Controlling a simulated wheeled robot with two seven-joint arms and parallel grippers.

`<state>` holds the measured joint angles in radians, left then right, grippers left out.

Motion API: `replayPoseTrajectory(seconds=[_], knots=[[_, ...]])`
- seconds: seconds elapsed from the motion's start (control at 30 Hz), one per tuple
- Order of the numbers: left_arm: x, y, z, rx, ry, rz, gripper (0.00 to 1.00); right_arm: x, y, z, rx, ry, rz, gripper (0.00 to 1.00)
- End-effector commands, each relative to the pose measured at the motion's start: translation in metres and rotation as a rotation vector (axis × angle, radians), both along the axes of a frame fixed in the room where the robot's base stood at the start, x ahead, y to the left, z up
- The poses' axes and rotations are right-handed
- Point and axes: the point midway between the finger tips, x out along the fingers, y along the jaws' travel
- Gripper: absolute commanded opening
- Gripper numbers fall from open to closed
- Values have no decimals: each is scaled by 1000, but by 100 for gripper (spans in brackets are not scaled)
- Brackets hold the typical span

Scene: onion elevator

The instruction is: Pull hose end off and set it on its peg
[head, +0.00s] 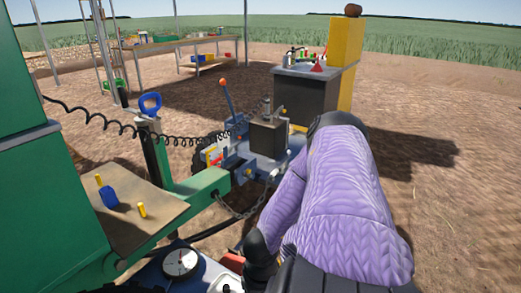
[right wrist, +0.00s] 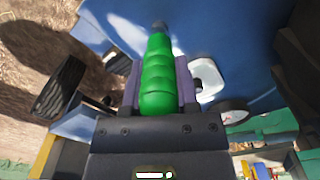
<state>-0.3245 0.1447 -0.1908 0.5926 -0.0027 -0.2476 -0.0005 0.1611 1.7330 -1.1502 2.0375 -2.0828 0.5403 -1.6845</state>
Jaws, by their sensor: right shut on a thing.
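In the right wrist view my right gripper (right wrist: 159,92) is shut on a green ribbed grip (right wrist: 158,68), with one finger on each side. The grip has a dark tip at its far end, over a blue surface; whether it is the hose end, and whether it is joined there, I cannot tell. In the head view my purple-sleeved right arm hides this gripper and the grip. My left gripper is not in view.
A round gauge (head: 180,262) sits low in the head view, by a green beam (head: 205,190). Open dirt lies at right.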

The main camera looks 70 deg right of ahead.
Motion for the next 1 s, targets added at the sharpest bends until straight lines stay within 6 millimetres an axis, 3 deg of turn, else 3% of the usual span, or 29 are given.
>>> replayPoseTrajectory(seconds=[0.6,1.0], knots=[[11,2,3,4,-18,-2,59,0,0,-2,0,0,0,0],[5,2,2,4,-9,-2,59,0,0,-4,0,0,0,0]])
